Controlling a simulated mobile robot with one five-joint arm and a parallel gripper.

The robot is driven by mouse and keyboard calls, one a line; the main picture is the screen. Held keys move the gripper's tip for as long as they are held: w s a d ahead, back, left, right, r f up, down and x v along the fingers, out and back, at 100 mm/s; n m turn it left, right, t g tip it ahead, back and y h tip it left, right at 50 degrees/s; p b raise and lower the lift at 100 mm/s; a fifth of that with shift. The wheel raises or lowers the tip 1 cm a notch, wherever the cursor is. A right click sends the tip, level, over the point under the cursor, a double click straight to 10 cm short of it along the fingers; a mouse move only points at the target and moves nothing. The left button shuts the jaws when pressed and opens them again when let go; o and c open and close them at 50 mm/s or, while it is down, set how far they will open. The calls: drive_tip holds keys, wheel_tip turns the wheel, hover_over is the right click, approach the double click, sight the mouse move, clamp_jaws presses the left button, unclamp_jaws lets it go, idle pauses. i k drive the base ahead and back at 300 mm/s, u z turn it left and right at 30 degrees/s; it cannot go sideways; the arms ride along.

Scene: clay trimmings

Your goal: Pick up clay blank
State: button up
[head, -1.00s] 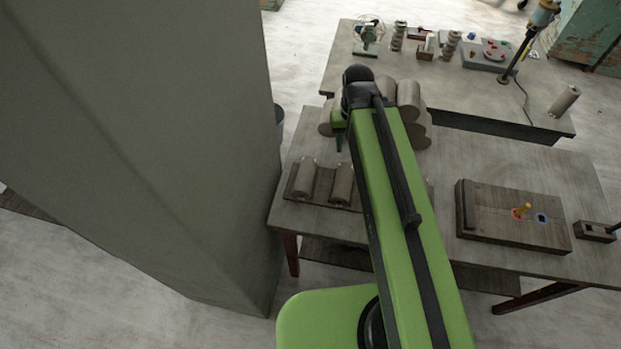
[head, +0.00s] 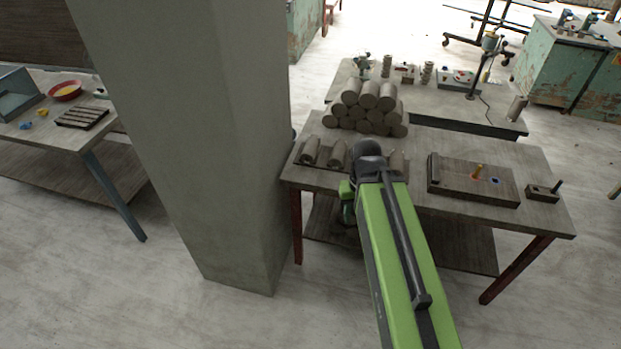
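Several grey clay cylinders, the likely clay blanks (head: 368,95), lie stacked in a pyramid at the back left of the wooden table (head: 530,205). A few similar cylinders (head: 310,151) lie on a dark board at the table's front left edge, partly behind my arm. My green arm reaches up from the bottom of the view. Its end, with my gripper (head: 347,205), is near the front edge of the table, nearer than the stack and apart from it. The fingers are small and mostly hidden by the arm, so their opening and anything between them cannot be made out.
A wide grey pillar (head: 200,150) stands just left of the table. A second table (head: 455,105) stands behind, another (head: 50,140) at far left. Floor in front is clear.

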sight(309, 153)
drive_tip(key=z, duration=0.05)
drive_tip(key=k, duration=0.5)
drive_tip(key=u, duration=0.65)
drive_tip(key=i, duration=2)
drive_tip(key=u, duration=0.05)
